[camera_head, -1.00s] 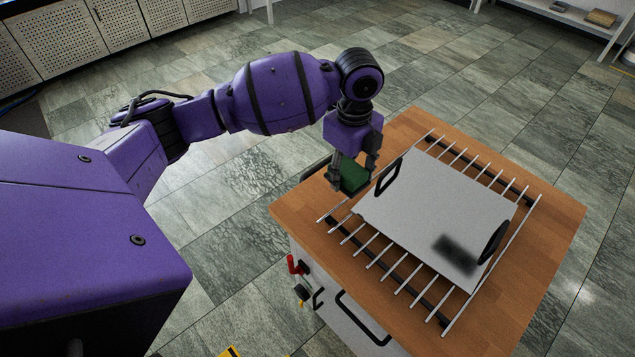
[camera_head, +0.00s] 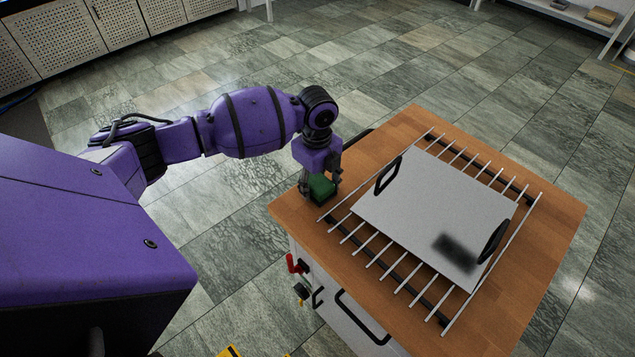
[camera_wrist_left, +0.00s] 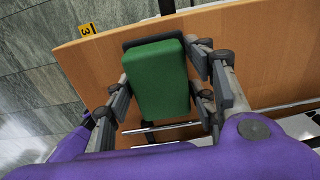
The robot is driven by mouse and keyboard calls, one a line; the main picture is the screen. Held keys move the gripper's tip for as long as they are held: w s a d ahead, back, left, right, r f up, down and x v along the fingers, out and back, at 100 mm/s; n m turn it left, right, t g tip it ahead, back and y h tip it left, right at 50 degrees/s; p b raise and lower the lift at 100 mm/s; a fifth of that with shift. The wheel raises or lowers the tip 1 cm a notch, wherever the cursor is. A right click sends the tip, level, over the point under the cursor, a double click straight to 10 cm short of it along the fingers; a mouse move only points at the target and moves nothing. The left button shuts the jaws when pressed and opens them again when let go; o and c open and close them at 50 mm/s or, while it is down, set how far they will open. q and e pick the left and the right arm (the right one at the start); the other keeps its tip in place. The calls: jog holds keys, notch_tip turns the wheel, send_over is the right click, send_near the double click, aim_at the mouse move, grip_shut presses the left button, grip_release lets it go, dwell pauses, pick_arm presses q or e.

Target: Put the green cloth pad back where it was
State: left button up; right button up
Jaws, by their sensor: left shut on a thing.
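The green cloth pad (camera_head: 322,188) is between the fingers of my left gripper (camera_head: 320,192), over the left corner of the wooden table top in the head view. In the left wrist view the green pad (camera_wrist_left: 158,75), with a dark grey layer at its far end, sits between the two fingers of the left gripper (camera_wrist_left: 160,90). The fingers are shut on it. Whether the pad touches the wood below cannot be told. My right gripper is not in view.
A grey plate (camera_head: 430,215) with two black handles and a dark smudge lies on a rack of metal bars (camera_head: 398,284) on the wooden table top (camera_head: 540,245). A yellow tag (camera_wrist_left: 87,30) marked 3 is at the table edge. Bare wood surrounds the rack.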

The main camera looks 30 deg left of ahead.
aim_at(317, 181)
pick_arm(q)
jog(key=shift+f, duration=0.15)
jog(key=o, duration=1.2)
notch_tip(317, 181, up, 12)
jog(key=shift+r, duration=0.2)
